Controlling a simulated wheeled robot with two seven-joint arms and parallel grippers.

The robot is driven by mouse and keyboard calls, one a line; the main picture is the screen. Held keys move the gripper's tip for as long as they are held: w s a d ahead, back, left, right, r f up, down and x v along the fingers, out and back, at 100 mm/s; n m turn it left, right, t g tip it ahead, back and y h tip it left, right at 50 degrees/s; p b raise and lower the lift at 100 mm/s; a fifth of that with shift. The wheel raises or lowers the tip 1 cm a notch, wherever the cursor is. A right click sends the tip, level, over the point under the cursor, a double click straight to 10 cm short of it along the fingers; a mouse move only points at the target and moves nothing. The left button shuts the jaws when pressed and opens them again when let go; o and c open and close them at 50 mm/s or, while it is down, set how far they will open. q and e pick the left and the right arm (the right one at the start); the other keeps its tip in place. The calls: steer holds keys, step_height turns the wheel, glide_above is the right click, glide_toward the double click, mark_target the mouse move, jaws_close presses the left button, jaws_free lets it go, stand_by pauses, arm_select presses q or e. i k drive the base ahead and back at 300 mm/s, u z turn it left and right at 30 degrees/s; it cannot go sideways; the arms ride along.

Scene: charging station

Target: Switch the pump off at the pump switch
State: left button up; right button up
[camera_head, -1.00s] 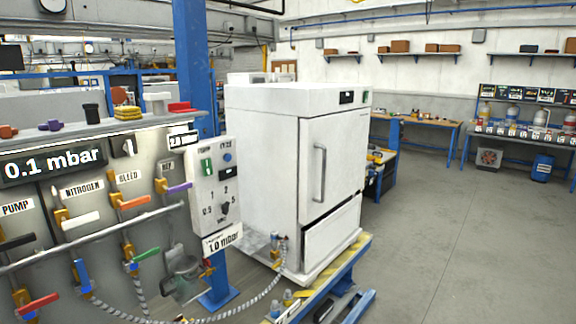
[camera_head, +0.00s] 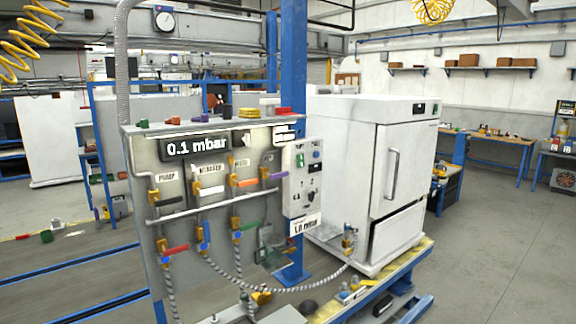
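A white control box (camera_head: 302,180) is mounted on a blue post to the right of the valve panel. Neither of my grippers is in view.
A white oven-like cabinet (camera_head: 345,150) stands on a blue frame right of the box. Ribbed hoses (camera_head: 225,277) hang in front of the panel. A label (camera_head: 304,224) under the box reads 1.0 mbar. Open grey floor (camera_head: 490,250) lies at the right.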

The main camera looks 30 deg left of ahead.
mark_target(300, 157)
steer(key=u, duration=1)
steer(key=i, duration=1)
steer(key=k, duration=0.55)
steer(key=z, duration=1.25)
steer(key=i, duration=1.7)
steer(key=u, duration=2.15)
